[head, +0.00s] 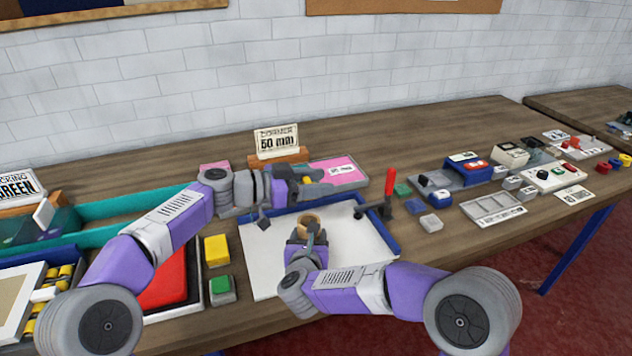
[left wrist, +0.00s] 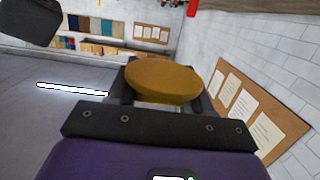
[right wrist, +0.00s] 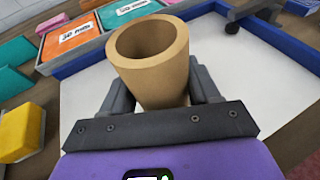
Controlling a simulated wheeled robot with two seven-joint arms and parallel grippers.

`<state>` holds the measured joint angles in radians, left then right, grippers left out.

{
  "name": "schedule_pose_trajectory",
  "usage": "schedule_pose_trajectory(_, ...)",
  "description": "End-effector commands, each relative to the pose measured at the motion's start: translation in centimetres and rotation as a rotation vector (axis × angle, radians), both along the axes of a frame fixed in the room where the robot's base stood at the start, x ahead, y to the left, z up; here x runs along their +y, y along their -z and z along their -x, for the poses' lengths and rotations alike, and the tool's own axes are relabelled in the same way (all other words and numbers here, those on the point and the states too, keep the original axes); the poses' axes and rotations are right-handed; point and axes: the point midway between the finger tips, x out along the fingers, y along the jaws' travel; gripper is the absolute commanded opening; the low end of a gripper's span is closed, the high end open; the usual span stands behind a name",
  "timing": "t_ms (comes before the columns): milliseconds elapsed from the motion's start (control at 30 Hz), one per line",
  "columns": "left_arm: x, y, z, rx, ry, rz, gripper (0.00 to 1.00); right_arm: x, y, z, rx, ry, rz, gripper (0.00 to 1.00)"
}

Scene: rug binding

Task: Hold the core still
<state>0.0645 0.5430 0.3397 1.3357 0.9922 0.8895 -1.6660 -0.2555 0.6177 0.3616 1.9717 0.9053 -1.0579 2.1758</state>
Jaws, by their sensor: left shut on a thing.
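The core (head: 309,221), a tan hollow tube, stands upright on the white board of a blue-edged tray (head: 262,262). In the right wrist view the core (right wrist: 152,62) fills the gap between the fingers of my right gripper (right wrist: 160,100), which looks shut on its near, lower part. In the head view my right gripper (head: 308,238) is at the core's near side. My left gripper (head: 305,187) is above and behind the core, apart from it. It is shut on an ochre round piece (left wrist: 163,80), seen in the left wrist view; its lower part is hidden.
A pink tray (head: 340,170) and a "50 mm" sign (head: 277,142) stand behind. Yellow (head: 217,249) and green (head: 222,288) blocks lie to the left.

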Motion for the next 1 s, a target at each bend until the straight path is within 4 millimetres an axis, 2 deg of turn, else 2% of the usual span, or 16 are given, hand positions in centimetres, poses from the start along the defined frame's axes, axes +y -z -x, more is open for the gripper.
schedule_pose_trajectory(33, 0.0, 0.0, 0.0, 0.000, 0.000, 0.000, 0.18, 0.0, -0.1, 0.0, -0.001, 0.000, 0.000, 0.69)
schedule_pose_trajectory(167, 0.0, 0.0, 0.0, 0.000, 0.000, 0.000, 0.18, 0.0, -0.1, 0.0, -0.001, 0.000, 0.000, 0.89)
schedule_pose_trajectory(433, 0.0, 0.0, 0.0, 0.000, 0.000, 0.000, 0.18, 0.0, 0.0, 0.0, 0.000, 0.000, 0.000, 0.89)
schedule_pose_trajectory(567, 0.0, 0.0, 0.0, 0.000, 0.000, 0.000, 0.18, 0.1, -0.3, 0.8, -0.001, -0.002, -0.001, 0.89)
schedule_pose_trajectory(667, 0.0, 0.0, 0.0, 0.000, 0.000, 0.000, 0.18, 0.2, -0.8, 2.2, -0.002, -0.002, 0.001, 0.89)
schedule_pose_trajectory(1000, 0.0, 0.0, 0.0, 0.000, 0.000, 0.000, 0.18, 0.8, -2.9, 8.9, -0.003, -0.002, 0.000, 0.89)
